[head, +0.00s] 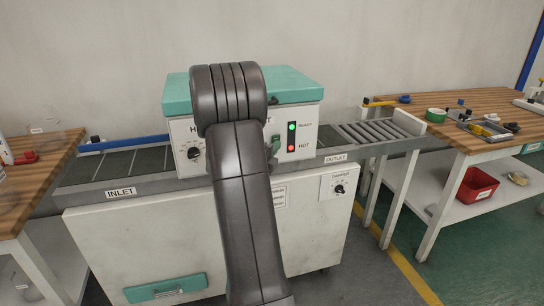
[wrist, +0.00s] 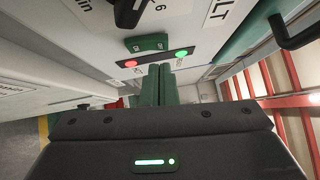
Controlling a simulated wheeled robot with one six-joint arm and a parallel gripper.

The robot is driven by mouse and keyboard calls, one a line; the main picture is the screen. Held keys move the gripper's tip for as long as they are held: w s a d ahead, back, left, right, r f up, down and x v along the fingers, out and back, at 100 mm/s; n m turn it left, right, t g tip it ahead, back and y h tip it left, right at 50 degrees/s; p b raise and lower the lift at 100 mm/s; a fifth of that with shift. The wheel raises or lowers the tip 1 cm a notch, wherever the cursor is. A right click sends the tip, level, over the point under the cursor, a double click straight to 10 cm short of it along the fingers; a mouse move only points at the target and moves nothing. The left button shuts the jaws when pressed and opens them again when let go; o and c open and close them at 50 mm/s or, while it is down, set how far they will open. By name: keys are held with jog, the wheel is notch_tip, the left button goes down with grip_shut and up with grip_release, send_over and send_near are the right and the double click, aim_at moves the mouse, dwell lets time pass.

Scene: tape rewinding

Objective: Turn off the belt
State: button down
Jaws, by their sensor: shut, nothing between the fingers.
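The machine (head: 185,145) has a white body and a teal lid, with the inlet belt (head: 125,165) entering at left. In the wrist view a small green part, perhaps a rocker switch (wrist: 147,43), sits on the panel beyond my fingers. A cut-off label ending in "LT" (wrist: 217,12) and a black knob (wrist: 130,10) are near it. My gripper (wrist: 160,82) is shut and empty, its green fingers together and pointing at the panel near the lights. I cannot tell whether they touch it. In the head view my arm hides most of the gripper and part of the panel.
A green READY light (head: 292,127) and a red HOT light (head: 291,147) are lit. A left dial (head: 194,152) and a damper knob (head: 339,189) are on the machine. Outlet rollers (head: 375,132) lead right to a wooden workbench (head: 450,98). Another table (head: 38,158) stands left.

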jog(key=shift+w+a+r, duration=0.1)
jog(key=shift+w+a, duration=0.15)
jog(key=shift+w, duration=0.55)
jog(key=shift+w+b, duration=0.15)
jog(key=shift+b, duration=0.15)
jog(key=shift+r, duration=0.1)
